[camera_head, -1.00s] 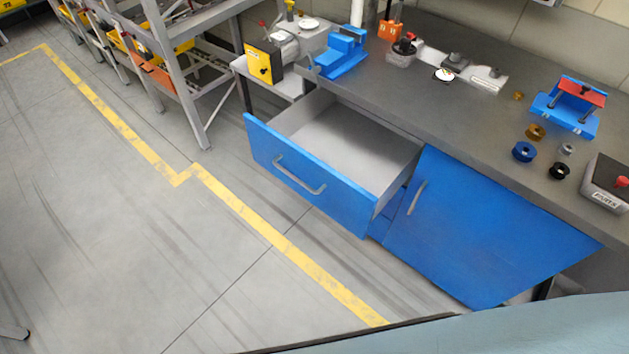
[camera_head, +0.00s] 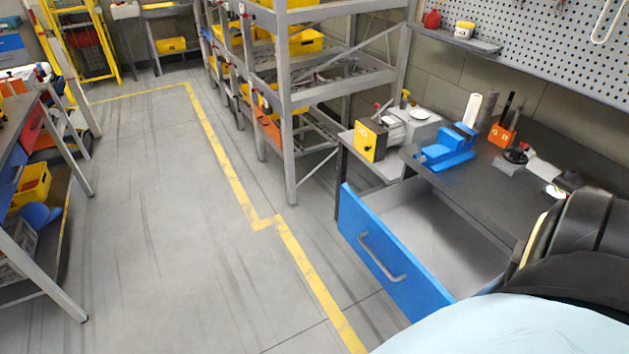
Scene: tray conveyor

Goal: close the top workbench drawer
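The top workbench drawer (camera_head: 393,264) is pulled out from under the dark workbench top (camera_head: 467,189). Its blue front carries a grey bar handle (camera_head: 381,258), and its grey inside looks empty. Neither gripper shows in the head view, so nothing of mine is seen touching the drawer.
A blue vise (camera_head: 447,148) and an orange block (camera_head: 503,135) stand on the bench. A small side table with a yellow-fronted machine (camera_head: 371,141) is beside it. A grey shelf rack (camera_head: 290,110) stands behind. The floor left of the drawer is clear.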

